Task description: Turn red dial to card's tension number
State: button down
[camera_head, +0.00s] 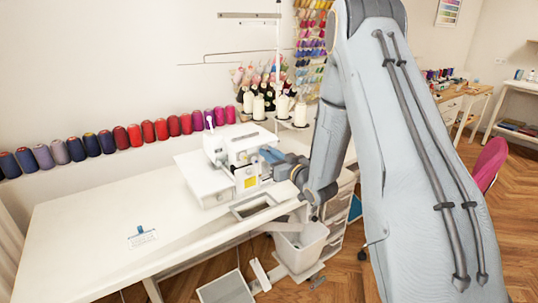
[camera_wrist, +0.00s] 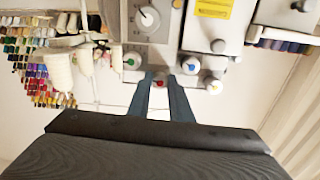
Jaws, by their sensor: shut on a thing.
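The white sewing machine (camera_head: 238,150) stands on the white table, with my gripper (camera_head: 268,156) at its front right side. In the wrist view, the red dial (camera_wrist: 158,77) sits between the two fingertips of my gripper (camera_wrist: 160,82), which is shut on it. The fingers hide part of the dial, and its number cannot be read. A green-marked dial (camera_wrist: 132,61), a blue-marked dial (camera_wrist: 190,65) and a yellow-marked dial (camera_wrist: 213,86) are close by. The card (camera_head: 142,238) with a blue clip lies on the table at the front left. Its writing is too small to read.
The white table (camera_head: 90,225) is mostly bare left of the machine. A row of thread spools (camera_head: 120,136) lines the wall behind. White thread cones (camera_head: 270,98) stand behind the machine. A pedal (camera_head: 225,289) and a white bin (camera_head: 300,245) are below.

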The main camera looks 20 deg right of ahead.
jog(key=shift+m, duration=1)
jog(key=c, duration=1.6)
grip_release()
jog(key=b+v, duration=0.2)
jog(key=v, duration=0.6)
jog(key=shift+w+a, duration=0.1)
